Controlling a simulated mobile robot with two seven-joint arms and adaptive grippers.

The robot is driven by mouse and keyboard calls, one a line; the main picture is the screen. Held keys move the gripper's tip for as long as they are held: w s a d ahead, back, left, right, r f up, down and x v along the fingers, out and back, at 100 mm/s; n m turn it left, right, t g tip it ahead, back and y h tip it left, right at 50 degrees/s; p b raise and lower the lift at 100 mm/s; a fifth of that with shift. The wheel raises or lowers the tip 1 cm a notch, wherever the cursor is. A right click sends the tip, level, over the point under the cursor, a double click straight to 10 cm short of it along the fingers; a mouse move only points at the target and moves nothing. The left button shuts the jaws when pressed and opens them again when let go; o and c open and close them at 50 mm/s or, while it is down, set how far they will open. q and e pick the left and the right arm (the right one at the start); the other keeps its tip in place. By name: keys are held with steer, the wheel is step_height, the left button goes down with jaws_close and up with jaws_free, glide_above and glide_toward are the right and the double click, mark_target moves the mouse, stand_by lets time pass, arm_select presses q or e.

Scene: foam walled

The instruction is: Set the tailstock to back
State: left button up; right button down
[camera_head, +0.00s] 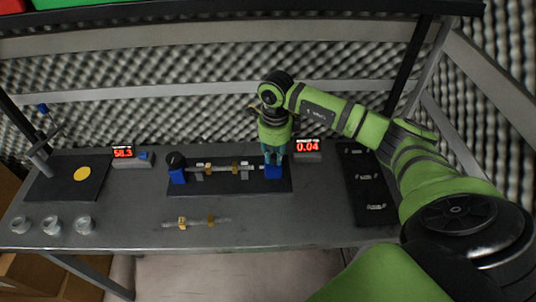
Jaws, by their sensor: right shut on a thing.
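The tailstock (273,172) is the blue block at the right end of a dark fixture base (230,187) on the grey workbench. My right gripper (273,158) points down from above and is shut on the tailstock, its teal fingers hiding the top of it. A shaft with brass-coloured parts (235,167) lies along the fixture between the tailstock and a blue block with a black knob (177,170) at the left end. Whether the shaft's right end touches the tailstock is hard to tell. My left gripper does not show.
A second shaft (196,222) lies on the bench in front. Several clear round pieces (52,226) stand at front left. Red displays read 58.3 (123,153) and 0.04 (307,146). A black panel (365,182) lies at right, a stand with a yellow disc (82,174) at left.

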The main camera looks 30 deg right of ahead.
steer(key=shift+s+d, duration=0.4)
steer(key=shift+d, duration=0.3)
steer(key=c, duration=1.1)
jaws_free()
steer(key=shift+s+d, duration=0.1)
steer(key=shift+r, duration=0.1)
steer(key=shift+r, duration=0.35)
step_height(320, 180, up, 11)
